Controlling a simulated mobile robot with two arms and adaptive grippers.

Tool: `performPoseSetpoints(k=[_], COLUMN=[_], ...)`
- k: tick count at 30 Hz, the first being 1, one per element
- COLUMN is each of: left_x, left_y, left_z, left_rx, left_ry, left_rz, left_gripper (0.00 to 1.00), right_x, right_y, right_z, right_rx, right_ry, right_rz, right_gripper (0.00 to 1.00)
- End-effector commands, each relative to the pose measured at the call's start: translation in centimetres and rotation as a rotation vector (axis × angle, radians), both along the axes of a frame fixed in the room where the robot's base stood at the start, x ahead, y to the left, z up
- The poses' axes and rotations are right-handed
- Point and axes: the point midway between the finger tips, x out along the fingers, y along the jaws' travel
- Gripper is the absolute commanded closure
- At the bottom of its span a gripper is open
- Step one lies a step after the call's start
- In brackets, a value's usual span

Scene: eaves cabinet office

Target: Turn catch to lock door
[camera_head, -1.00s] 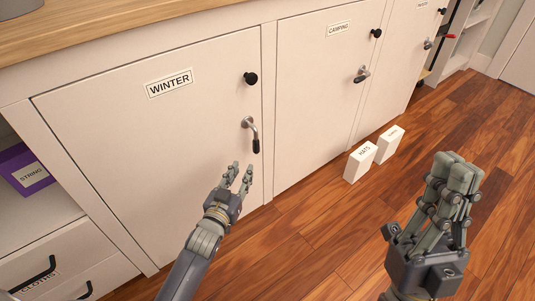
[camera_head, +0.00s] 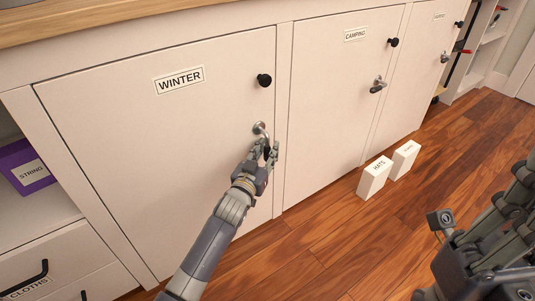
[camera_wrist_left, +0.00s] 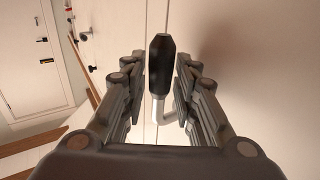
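The WINTER door (camera_head: 140,130) is a white cabinet door that looks closed. Its catch (camera_head: 259,128) is a metal lever with a black grip, below a round black knob (camera_head: 264,80). My left gripper (camera_head: 268,152) is at the catch, its fingers around the hanging grip. In the left wrist view the black grip (camera_wrist_left: 160,65) stands between the two open fingers, with gaps on both sides. The lower part of the catch is hidden by the fingers in the head view. My right gripper (camera_head: 500,225) is at the right edge, partly cut off, over the floor.
The CAMPING door (camera_head: 335,100) to the right has its own knob and catch (camera_head: 378,85). Open shelving with a purple STRING box (camera_head: 25,168) is at left.

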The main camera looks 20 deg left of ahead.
Motion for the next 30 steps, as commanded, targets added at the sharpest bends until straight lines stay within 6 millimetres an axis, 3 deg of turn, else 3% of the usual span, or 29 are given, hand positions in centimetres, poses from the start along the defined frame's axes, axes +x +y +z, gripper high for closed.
performPoseSetpoints(k=[11, 12, 15, 16, 30], left_x=[0.66, 0.66, 0.65, 0.64, 0.55], left_y=[-0.07, -0.07, -0.07, -0.07, 0.00], left_z=[0.03, 0.02, 0.02, 0.02, 0.18], left_rx=[0.000, 0.000, 0.000, 0.000, 0.010], left_ry=[0.000, 0.000, 0.000, 0.000, 0.012], left_rz=[0.000, 0.000, 0.000, 0.000, 0.000], left_gripper=[0.73, 0.75, 0.98, 1.00, 1.00], right_x=[0.02, 0.02, 0.03, 0.03, -0.19], right_y=[0.05, 0.05, 0.06, 0.06, -0.06], right_z=[0.20, 0.20, 0.19, 0.19, 0.56], right_rx=[-0.001, -0.001, -0.001, -0.001, 0.004], right_ry=[-0.009, -0.009, -0.009, -0.009, -0.009], right_rz=[0.000, 0.000, 0.000, 0.000, 0.000], right_gripper=[1.00, 1.00, 1.00, 1.00, 1.00])
